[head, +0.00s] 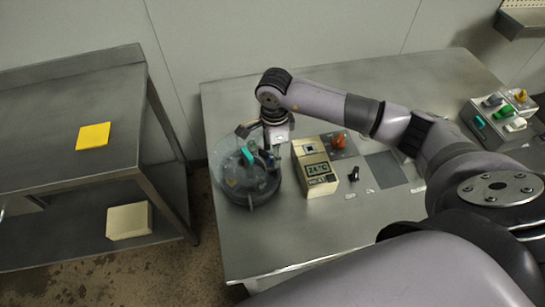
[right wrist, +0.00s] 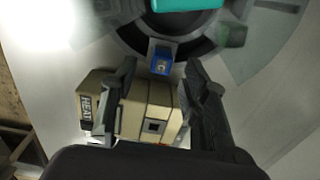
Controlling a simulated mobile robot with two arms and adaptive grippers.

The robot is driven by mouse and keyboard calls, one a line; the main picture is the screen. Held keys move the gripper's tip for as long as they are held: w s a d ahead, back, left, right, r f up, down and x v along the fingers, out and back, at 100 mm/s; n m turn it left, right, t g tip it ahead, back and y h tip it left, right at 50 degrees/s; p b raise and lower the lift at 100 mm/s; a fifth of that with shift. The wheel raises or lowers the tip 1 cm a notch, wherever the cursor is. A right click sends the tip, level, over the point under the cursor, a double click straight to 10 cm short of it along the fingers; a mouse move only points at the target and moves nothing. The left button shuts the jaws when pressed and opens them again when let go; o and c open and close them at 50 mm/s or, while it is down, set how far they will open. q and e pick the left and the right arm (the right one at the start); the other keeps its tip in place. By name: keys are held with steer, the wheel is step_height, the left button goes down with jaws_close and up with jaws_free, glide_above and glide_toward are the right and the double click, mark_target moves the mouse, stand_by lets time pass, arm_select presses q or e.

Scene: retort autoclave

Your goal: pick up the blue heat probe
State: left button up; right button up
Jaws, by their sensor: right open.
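A small blue block (right wrist: 162,60), which looks like the heat probe's head, shows in the right wrist view just beyond and between the fingertips of my right gripper (right wrist: 160,72). The fingers are apart and nothing is clamped between them. In the head view my right gripper (head: 262,148) hangs over the right side of a round clear vessel (head: 240,185), and I cannot make out the blue probe there. A beige meter (head: 315,168) reading 24 °C stands right of the vessel; it also shows below the blue block in the right wrist view (right wrist: 150,110). My left gripper is out of view.
A teal part (head: 247,156) sits in the vessel. An orange knob (head: 338,141) and a small black item (head: 353,174) are beside the meter. A box with coloured knobs (head: 500,118) stands far right. A yellow pad (head: 94,135) lies on the left table. The front of the steel table (head: 300,235) is clear.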

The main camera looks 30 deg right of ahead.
mark_target(272, 163)
steer(key=shift+f, duration=1.5)
steer(key=shift+c, duration=0.3)
jaws_close()
